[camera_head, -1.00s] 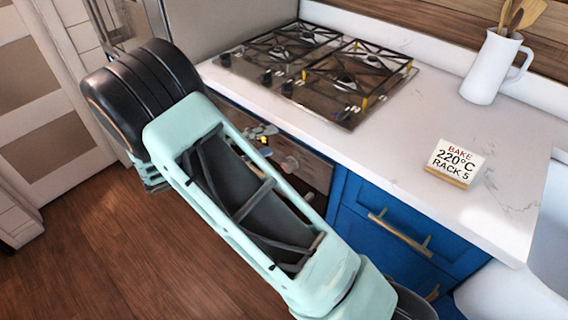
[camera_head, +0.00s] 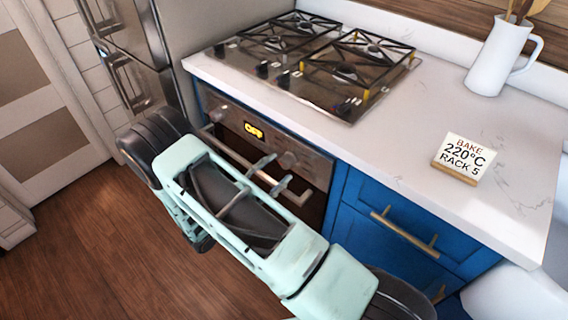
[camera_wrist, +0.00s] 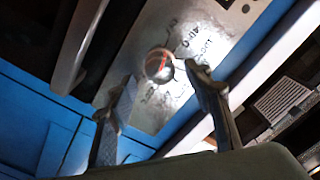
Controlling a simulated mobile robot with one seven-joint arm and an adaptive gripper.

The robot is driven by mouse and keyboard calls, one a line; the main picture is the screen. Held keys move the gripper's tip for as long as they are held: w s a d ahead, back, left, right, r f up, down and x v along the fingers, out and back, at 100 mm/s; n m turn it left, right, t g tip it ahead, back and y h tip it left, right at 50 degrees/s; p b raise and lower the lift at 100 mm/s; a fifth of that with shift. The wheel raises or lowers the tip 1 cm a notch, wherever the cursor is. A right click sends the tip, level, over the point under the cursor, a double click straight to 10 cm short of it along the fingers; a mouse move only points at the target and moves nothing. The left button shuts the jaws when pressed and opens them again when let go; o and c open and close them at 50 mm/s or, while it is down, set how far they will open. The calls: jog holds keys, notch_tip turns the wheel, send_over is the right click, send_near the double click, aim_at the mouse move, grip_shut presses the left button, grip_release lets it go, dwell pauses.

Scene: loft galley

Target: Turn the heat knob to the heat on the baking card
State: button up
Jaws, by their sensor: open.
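The baking card (camera_head: 462,160) stands on the counter and reads BAKE 220°C RACK 5. The oven's control panel (camera_head: 232,119) has a lit display (camera_head: 254,130) that reads OFF. A round knob (camera_head: 288,160) is to the right of the display, and another (camera_head: 217,115) is to its left. My gripper (camera_head: 272,174) is open in front of the panel, near the right knob. In the wrist view a round knob (camera_wrist: 157,66) with a red mark lies between the open fingertips (camera_wrist: 160,78). The lettering around it is blurred. Whether the fingers touch it I cannot tell.
The oven door handle (camera_head: 298,194) runs below the panel, close to my gripper. A gas hob (camera_head: 330,105) is on the counter above. Blue drawers (camera_head: 350,215) with brass handles are to the right. A white jug (camera_head: 490,65) stands at the back right.

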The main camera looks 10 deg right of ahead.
aim_at(283, 164)
jog(key=shift+x, duration=1.85)
jog(key=c, duration=1.2)
jog(key=shift+o, duration=0.2)
